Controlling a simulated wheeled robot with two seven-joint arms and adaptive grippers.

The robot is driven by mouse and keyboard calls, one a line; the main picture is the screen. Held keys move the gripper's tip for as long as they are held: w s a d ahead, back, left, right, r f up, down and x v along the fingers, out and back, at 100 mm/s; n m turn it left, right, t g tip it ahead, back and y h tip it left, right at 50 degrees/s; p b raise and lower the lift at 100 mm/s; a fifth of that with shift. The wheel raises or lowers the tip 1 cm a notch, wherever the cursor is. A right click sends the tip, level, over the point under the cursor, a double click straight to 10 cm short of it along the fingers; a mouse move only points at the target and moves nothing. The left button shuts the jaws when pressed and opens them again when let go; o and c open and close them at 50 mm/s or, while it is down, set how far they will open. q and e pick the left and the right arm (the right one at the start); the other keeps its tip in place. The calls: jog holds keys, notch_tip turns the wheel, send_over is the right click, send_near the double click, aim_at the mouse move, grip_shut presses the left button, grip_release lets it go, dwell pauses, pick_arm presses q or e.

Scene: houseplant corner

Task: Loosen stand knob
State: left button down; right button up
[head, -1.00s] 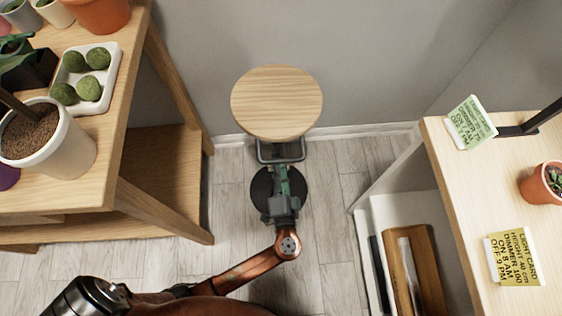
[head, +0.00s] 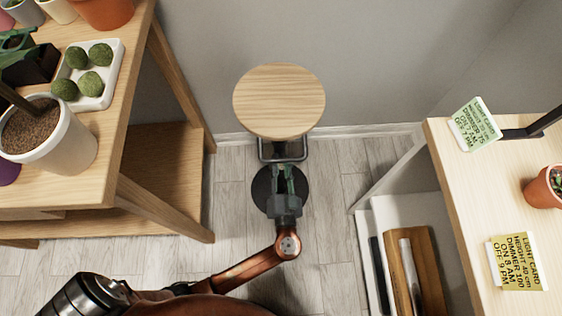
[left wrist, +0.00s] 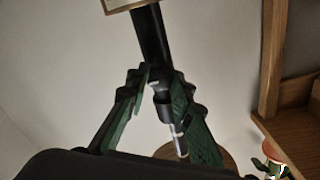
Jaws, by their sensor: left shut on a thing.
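The stand has a round wooden top (head: 279,98), a black disc base (head: 262,190) on the floor and a U-shaped metal bar (head: 266,152) just under the top. My left gripper (head: 284,172) reaches in below the top, above the base, its two green fingers pointing at the post. In the left wrist view the fingers (left wrist: 160,85) close around a dark part at the stand's black post (left wrist: 152,38). They are shut on the knob, which they largely hide. A thin silver rod (left wrist: 178,132) shows between them. My right gripper is not in view.
A wooden plant shelf (head: 165,165) stands left, with a white pot (head: 80,150) and a tray of moss balls (head: 118,48). A table (head: 450,190) with light cards and a potted plant (head: 546,187) stands right. The wall is close behind; floor shows on both sides.

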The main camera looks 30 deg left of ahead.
pick_arm(q)
jog(key=shift+s+f, duration=0.1)
jog(key=shift+f, duration=0.05)
jog(key=c, duration=1.7)
grip_release()
jog(key=v, duration=0.7)
jog(key=shift+s+d, duration=0.15)
